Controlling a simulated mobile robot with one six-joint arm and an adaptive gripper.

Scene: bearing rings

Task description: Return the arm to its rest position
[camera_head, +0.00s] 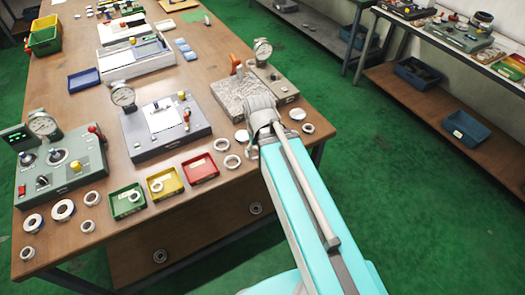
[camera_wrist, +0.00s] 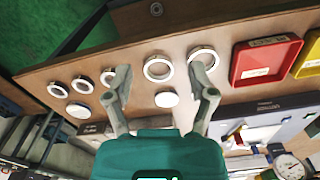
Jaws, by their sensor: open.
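My arm, teal with a grey wrist, reaches over the front right part of the bench in the head view; the gripper's fingers are hidden there. In the wrist view my gripper (camera_wrist: 161,84) is open, its two grey fingers spread wide with nothing between them held. Bearing rings lie on the wood beyond and beside the fingers: one ring (camera_wrist: 157,68) shows between them, another (camera_wrist: 203,57) by the right fingertip, and a pale disc (camera_wrist: 166,99) nearer the palm. Several smaller rings (camera_wrist: 83,84) lie to the left.
On the bench (camera_head: 200,90) stand a red tray (camera_head: 199,168), a yellow tray (camera_head: 165,183), a green tray (camera_head: 127,201), a grey gauge station (camera_head: 165,140) and a green-grey gauge station (camera_head: 62,175). A stone-like block (camera_head: 240,94) and dial gauge (camera_head: 262,52) stand close to my wrist. Green floor lies right.

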